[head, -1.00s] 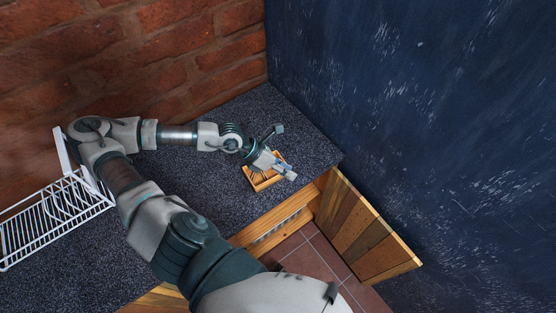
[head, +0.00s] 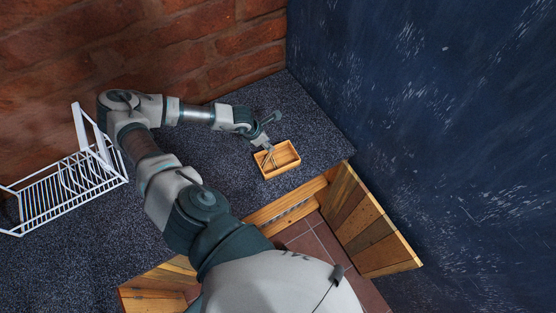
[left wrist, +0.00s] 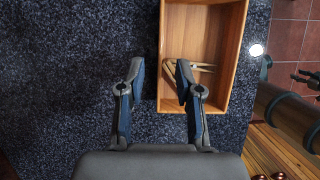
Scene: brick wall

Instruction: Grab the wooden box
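The wooden box (head: 284,172) is an open-topped, light brown tray on the dark speckled counter, near its front edge. It also shows in the left wrist view (left wrist: 206,30), with pale wooden stick-like pieces (left wrist: 200,67) inside. My left gripper (head: 272,132) is open at the box's back left side. In the left wrist view its two fingers (left wrist: 157,73) are apart, with the box's left wall between them. The right finger shows over the inside of the box, the left one over bare counter. I cannot tell whether either touches the box.
A white wire dish rack (head: 65,188) stands on the counter at left. A brick wall (head: 170,45) is behind and a dark blue wall (head: 440,120) is at right. An open wooden cabinet door (head: 368,225) juts out below the counter. Counter around the box is clear.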

